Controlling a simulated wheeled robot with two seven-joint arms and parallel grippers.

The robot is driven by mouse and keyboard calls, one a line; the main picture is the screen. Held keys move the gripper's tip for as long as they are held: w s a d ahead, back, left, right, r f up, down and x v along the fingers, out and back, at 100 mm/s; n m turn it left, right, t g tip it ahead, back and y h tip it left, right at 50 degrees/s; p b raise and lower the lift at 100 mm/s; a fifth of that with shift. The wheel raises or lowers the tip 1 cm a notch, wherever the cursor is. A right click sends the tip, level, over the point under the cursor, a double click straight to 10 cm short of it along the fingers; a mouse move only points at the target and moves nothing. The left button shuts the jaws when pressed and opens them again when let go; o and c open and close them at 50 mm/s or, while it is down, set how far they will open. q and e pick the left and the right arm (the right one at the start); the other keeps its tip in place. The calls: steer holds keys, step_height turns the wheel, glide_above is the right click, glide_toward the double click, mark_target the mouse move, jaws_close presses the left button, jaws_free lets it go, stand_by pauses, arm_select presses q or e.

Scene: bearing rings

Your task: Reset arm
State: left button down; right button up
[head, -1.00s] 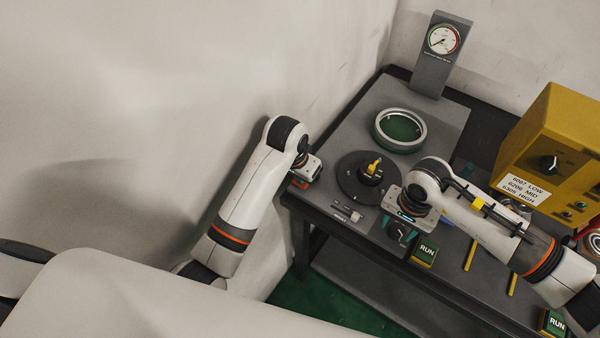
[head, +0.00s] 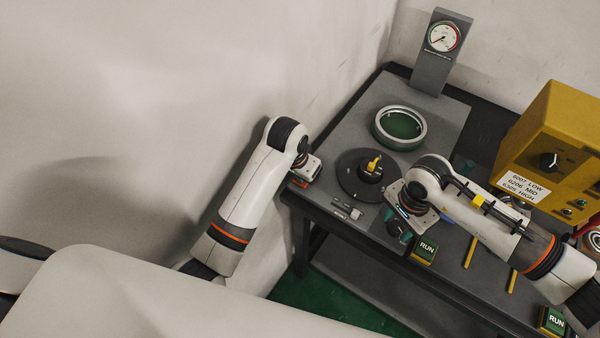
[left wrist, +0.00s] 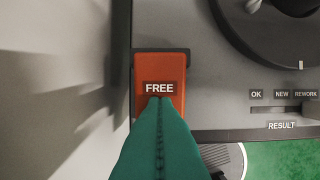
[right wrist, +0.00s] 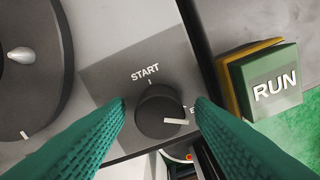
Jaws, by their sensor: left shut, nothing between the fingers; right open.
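In the left wrist view my left gripper (left wrist: 160,110) is shut and empty, its green fingertips together over the orange FREE block (left wrist: 159,80). I cannot tell whether they touch it. In the right wrist view my right gripper (right wrist: 161,103) is open, with its green fingers on either side of a black START knob (right wrist: 155,108). The knob's white mark points right and slightly down. In the head view my left arm (head: 240,195) ends at the table's left edge, and my right arm (head: 480,218) reaches in over the knob.
The grey table (head: 350,125) carries a black turntable (head: 352,190) with a yellow piece, a bearing ring (head: 400,128), a gauge (head: 443,45) and a green RUN button (head: 426,249). A yellow control box (head: 560,135) stands right. A wall is close to my left arm.

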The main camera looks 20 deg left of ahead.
steer(key=m, duration=0.4)
steer(key=shift+m, duration=0.3)
